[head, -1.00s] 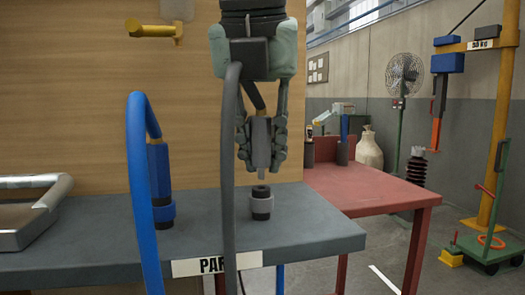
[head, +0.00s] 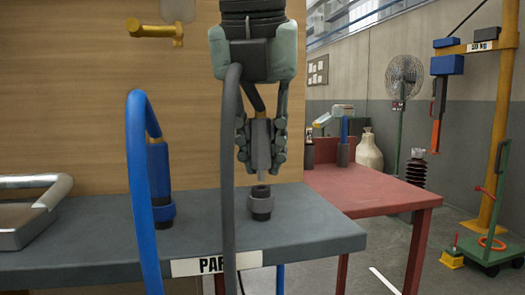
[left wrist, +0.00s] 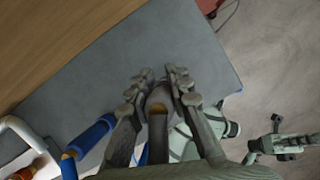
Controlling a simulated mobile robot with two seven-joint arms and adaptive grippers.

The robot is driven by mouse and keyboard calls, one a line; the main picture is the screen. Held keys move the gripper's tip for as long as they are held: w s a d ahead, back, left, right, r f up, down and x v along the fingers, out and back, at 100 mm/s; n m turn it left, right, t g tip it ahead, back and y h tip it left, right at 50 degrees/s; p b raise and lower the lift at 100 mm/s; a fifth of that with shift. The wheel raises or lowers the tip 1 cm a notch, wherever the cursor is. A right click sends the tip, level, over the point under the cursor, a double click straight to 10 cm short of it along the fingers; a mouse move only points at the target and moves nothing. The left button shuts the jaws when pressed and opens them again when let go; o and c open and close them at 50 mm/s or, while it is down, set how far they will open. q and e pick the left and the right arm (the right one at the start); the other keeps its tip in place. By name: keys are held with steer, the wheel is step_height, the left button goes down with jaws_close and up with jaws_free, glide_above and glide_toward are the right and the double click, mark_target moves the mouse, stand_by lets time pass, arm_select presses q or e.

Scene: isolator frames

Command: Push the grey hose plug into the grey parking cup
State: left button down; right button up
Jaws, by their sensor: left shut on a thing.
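The grey hose plug (head: 261,141) is upright between the fingers of my left gripper (head: 261,150), which is shut on it. Its grey hose (head: 229,170) loops up and hangs down in front of the table edge. The grey parking cup (head: 261,206), a dark cup with a grey collar, stands on the grey tabletop below the plug. In the head view the plug's tip is just above the cup, with a small gap. In the left wrist view the gripper (left wrist: 160,85) surrounds the plug's top, and the cup is hidden.
A metal tray (head: 25,225) is at far left. A wooden panel (head: 110,70) rises behind. A red table (head: 370,187) adjoins at right.

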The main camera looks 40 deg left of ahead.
arm_select(q)
steer(key=shift+f+b, duration=1.05)
steer(key=shift+f, duration=0.25)
steer(key=c, duration=1.3)
jaws_free()
steer(key=shift+r, duration=0.15)
steer(key=v, duration=1.1)
steer(key=shift+s+r, duration=0.2)
steer(key=shift+r, duration=0.15)
steer(key=shift+d, duration=0.1)
